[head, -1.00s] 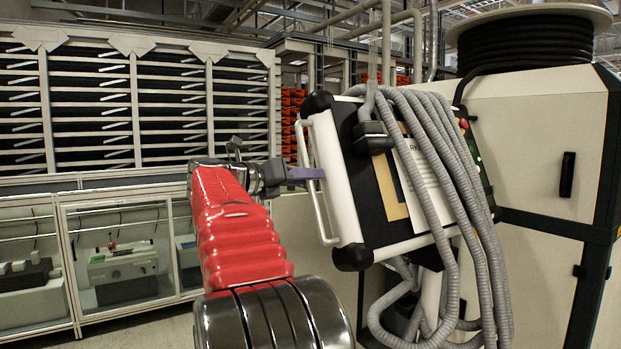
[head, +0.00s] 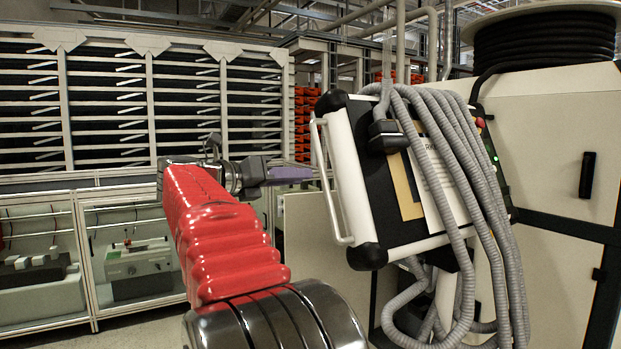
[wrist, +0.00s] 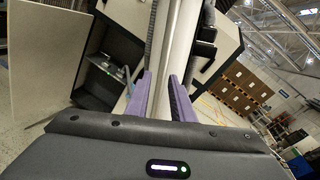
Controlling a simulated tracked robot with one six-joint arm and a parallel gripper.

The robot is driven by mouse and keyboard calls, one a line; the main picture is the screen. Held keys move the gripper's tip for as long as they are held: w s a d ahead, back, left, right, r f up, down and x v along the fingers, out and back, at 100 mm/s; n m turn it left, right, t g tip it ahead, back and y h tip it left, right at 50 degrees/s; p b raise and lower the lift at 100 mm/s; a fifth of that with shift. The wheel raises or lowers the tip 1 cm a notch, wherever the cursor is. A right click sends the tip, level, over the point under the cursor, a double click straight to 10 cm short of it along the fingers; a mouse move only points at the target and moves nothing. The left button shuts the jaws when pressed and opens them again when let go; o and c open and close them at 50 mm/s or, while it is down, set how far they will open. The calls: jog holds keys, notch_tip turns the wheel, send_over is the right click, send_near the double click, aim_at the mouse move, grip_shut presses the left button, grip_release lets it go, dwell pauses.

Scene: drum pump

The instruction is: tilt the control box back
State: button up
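The control box (head: 408,234) is a black panel with white side edges and black corner bumpers, leaning at an angle on its stand at the right of the head view. A white bar handle (head: 328,195) runs along its left side. My gripper (head: 312,174) points at the handle from the left, its purple fingertips close to the bar. In the wrist view my gripper (wrist: 162,95) has its two purple fingers apart, with pale bars of the box's handle side showing between and beyond them. The fingers do not appear closed on the handle; contact is unclear.
Grey corrugated hoses (head: 465,180) drape over the box and hang below it. A large beige cabinet (head: 545,140) with a black cable reel (head: 545,38) stands behind at the right. Shelving (head: 110,100) and glass-fronted cases (head: 135,255) line the left. Open space lies left of the box.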

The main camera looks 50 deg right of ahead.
jog(key=shift+v, duration=2.8)
